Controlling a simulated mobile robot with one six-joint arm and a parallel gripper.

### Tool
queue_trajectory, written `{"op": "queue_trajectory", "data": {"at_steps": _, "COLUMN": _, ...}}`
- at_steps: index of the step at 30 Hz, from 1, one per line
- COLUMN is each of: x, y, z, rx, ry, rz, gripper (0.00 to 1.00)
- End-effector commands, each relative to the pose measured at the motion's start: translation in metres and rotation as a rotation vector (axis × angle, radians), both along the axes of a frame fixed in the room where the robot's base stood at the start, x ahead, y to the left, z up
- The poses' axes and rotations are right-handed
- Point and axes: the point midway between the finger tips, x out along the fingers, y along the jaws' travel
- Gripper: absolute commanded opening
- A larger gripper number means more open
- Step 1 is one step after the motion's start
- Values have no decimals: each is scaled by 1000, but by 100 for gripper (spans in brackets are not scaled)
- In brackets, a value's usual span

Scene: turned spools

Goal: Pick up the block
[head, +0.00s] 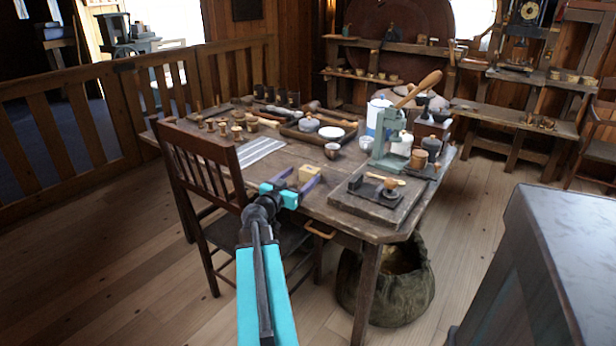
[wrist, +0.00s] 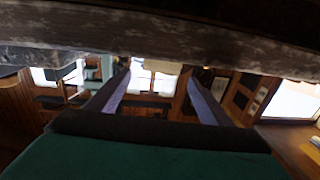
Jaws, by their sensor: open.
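The block (head: 310,173) is small, tan and box-shaped. In the head view it sits on the near part of the wooden table (head: 325,205), close to the front edge. My gripper (head: 304,175) is open, with its two purple fingers pointing at the block; in this view they appear on either side of it. I cannot tell how much gap remains. In the wrist view, the open fingers (wrist: 157,76) point away past a dark wooden edge. The block is not clear there.
A chair (head: 210,165) stands at the table's left front. A sack (head: 388,285) is below the table.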

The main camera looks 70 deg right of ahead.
Motion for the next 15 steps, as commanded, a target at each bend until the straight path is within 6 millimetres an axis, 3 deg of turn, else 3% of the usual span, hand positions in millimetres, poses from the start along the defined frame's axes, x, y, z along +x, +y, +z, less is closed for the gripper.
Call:
{"op": "queue_trajectory", "data": {"at_steps": 7, "x": -1, "y": -17, "z": -1, "rx": 0, "ry": 0, "rz": 1, "gripper": 73}}
{"op": "queue_trajectory", "data": {"at_steps": 15, "x": -2, "y": -18, "z": -1, "rx": 0, "ry": 0, "rz": 2, "gripper": 73}}
